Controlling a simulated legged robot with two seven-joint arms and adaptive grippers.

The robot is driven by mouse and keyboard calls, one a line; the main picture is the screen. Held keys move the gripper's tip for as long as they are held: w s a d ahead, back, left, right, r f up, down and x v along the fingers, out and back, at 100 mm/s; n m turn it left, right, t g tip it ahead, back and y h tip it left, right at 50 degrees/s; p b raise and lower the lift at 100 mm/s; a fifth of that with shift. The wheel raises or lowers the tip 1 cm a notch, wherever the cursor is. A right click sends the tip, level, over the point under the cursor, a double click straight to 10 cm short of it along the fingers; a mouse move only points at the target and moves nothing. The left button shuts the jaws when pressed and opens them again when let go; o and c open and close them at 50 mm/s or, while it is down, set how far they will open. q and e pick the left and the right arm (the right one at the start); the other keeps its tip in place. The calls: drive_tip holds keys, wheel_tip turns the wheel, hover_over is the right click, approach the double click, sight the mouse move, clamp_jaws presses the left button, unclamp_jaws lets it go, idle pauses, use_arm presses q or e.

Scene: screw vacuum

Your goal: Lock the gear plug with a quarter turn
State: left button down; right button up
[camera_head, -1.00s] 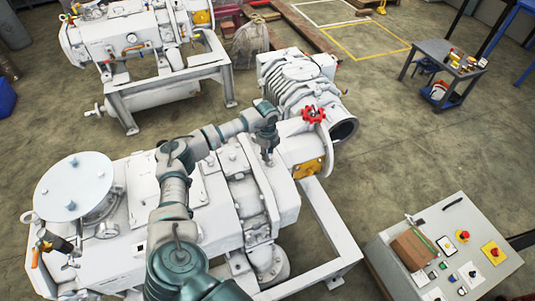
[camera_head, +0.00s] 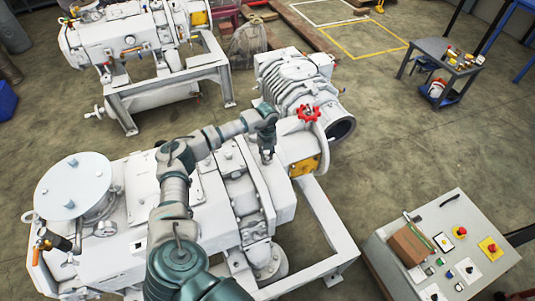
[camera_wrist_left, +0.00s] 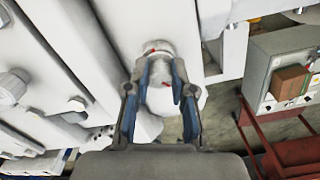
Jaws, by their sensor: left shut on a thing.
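My left gripper (camera_head: 267,156) reaches down onto the top of the white vacuum pump (camera_head: 285,203), close to the red handwheel. In the left wrist view its two fingers (camera_wrist_left: 163,70) are on either side of the gear plug (camera_wrist_left: 160,98), a pale round piece with small red marks, and are shut on it. The plug sits at the pump's white housing (camera_wrist_left: 75,50). In the head view the gripper hides the plug. I cannot tell the plug's exact turn angle. My right gripper is not in view.
The red handwheel (camera_head: 309,114) and a yellow plate (camera_head: 305,166) are just right of the gripper. A control console (camera_head: 405,278) stands at the lower right. A second pump (camera_head: 130,42) stands at the back left. The floor (camera_head: 400,150) between pump and console is clear.

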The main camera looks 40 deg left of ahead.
sight(266, 154)
use_arm(q)
drive_tip(key=c, duration=0.9)
unclamp_jaws()
drive_tip(key=shift+s+a, duration=0.1)
drive_tip(key=shift+a, duration=0.2)
drive_tip(key=shift+a+f, duration=0.1)
wheel_tip(266, 154, up, 12)
drive_tip(key=shift+a+f, duration=0.1)
